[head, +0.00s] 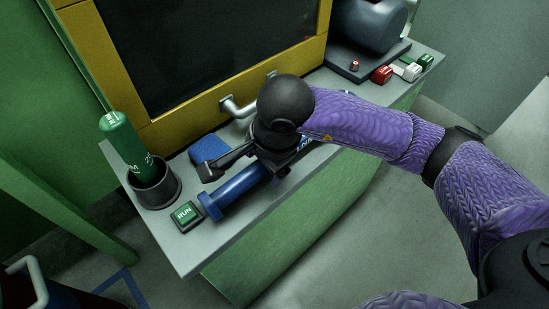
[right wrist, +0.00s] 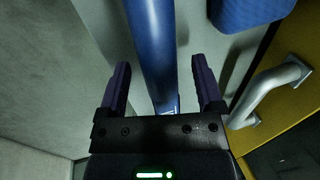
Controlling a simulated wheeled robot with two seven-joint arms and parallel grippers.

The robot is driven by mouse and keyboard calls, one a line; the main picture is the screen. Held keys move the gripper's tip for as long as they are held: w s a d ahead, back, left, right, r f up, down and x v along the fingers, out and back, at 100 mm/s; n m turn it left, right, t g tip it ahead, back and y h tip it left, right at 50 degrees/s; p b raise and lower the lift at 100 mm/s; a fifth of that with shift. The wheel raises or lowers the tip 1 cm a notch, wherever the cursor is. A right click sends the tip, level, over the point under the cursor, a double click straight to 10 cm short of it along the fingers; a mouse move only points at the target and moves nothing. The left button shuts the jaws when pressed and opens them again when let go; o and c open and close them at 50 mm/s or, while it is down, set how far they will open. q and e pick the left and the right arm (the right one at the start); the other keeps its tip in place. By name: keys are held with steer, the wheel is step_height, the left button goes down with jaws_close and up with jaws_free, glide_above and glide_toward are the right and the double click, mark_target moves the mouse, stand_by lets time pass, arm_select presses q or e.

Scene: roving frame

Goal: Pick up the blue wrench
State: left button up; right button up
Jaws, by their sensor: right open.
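The blue wrench (head: 235,188) lies along the front of the grey bench, its far part hidden under my right gripper. My right gripper (head: 244,174) is over it, open, with one dark finger reaching left across it. My left gripper is not in view.
A blue block (head: 208,149) lies behind the wrench. A green RUN button (head: 185,214) and a dark cup (head: 158,188) holding a green cylinder (head: 122,140) stand left. A yellow-framed door with a metal handle (head: 235,107) rises behind. Small red (head: 381,75) and green blocks lie far right.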

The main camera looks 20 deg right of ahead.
jaws_close()
stand_by(0.3)
stand_by(0.6)
stand_by(0.5)
